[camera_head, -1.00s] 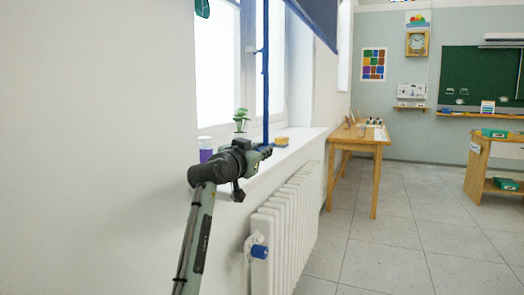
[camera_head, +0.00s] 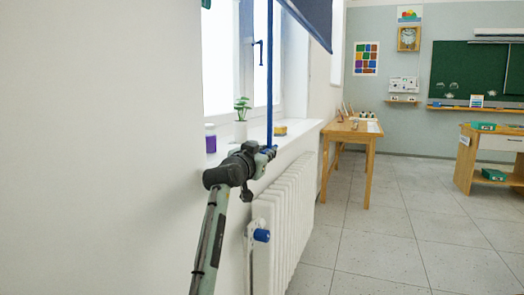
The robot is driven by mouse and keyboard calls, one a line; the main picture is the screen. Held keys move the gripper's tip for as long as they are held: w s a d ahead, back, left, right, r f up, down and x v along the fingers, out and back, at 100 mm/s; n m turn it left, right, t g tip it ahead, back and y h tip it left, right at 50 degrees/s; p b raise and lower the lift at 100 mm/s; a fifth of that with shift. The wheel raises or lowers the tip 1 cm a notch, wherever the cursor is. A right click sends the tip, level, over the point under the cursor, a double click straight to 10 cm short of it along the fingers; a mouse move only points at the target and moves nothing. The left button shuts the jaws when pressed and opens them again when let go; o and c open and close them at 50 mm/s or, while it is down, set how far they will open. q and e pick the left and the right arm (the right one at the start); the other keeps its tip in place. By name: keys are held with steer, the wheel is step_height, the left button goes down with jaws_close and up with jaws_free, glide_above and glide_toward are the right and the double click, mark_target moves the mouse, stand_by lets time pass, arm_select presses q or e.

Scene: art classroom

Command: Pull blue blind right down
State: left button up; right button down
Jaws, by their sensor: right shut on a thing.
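The dark blue blind (camera_head: 314,16) hangs at the top of the window, and only its lower end is in view. A blue pull cord (camera_head: 269,85) runs straight down in front of the window. My right gripper (camera_head: 268,152) is shut on the lower part of the cord, by the front edge of the window sill. The fingertips are small and partly hidden by the gripper body. My left gripper is not in view.
The white sill (camera_head: 296,127) holds a potted plant (camera_head: 241,109), a purple jar (camera_head: 210,139) and a yellow block (camera_head: 280,131). A radiator (camera_head: 284,205) with a blue knob (camera_head: 262,235) stands below.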

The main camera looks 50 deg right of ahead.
steer(key=c, duration=1.5)
jaws_free()
steer(key=shift+s, duration=0.1)
steer(key=shift+c, duration=0.2)
steer(key=v, duration=1.2)
